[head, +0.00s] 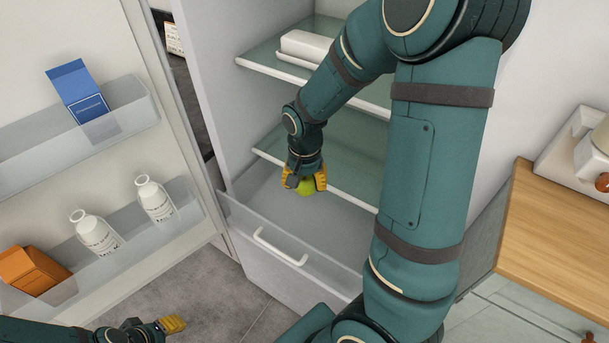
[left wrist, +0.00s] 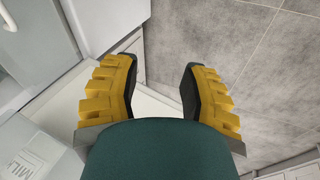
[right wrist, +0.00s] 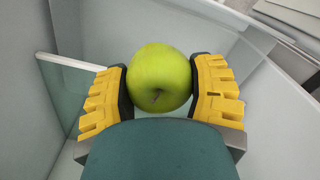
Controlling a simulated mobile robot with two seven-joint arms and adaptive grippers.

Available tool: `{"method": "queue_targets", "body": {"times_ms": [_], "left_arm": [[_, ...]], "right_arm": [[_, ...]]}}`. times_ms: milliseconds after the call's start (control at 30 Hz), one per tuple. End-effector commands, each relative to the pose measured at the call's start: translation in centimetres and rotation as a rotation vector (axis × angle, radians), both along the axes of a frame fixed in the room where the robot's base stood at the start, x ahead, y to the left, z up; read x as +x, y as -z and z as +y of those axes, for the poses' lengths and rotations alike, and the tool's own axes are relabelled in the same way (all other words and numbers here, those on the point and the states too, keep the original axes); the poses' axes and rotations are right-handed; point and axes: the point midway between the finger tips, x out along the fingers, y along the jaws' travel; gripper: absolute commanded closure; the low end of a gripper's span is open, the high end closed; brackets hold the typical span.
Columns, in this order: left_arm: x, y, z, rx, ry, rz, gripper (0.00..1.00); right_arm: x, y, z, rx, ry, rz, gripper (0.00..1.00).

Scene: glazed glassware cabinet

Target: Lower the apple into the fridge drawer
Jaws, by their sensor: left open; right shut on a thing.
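A green apple (head: 306,187) is held between the yellow fingers of my right gripper (head: 305,179), above the pulled-out fridge drawer (head: 276,245). In the right wrist view, the apple (right wrist: 159,77) sits between both fingertips of the right gripper (right wrist: 159,85), with pale drawer walls around and below. The drawer has a clear front edge and a white handle; I see no other item in the part that shows. My left gripper (head: 172,324) is low at the bottom left of the head view. In the left wrist view, the left gripper (left wrist: 160,90) is open and empty.
The open fridge door at left has bins holding a blue carton (head: 78,92), white bottles (head: 97,233) and an orange carton (head: 32,270). A glass shelf (head: 335,150) lies just above and behind the drawer. A wooden counter (head: 555,240) is at right.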

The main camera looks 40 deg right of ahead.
Motion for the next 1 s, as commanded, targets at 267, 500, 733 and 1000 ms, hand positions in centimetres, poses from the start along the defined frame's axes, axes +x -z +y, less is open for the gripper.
{"method": "queue_targets", "body": {"times_ms": [267, 500, 733, 1000], "left_arm": [[-0.2, 1.5, -0.1, 0.000, 0.004, 0.005, 0.57], [-0.9, 4.4, -0.2, -0.003, 0.017, 0.023, 0.57], [-1.9, 7.2, -0.4, -0.008, 0.034, 0.043, 0.57], [-2.1, 8.5, -0.4, -0.010, 0.039, 0.048, 0.57]], "right_arm": [[-0.2, 1.6, -0.2, 0.001, 0.016, 0.001, 0.79], [-0.2, 4.9, -0.2, 0.001, 0.014, 0.001, 0.79], [-0.1, 8.3, -0.2, 0.001, 0.014, 0.001, 0.79], [-0.1, 10.0, -0.2, 0.001, 0.014, 0.001, 0.79]]}}
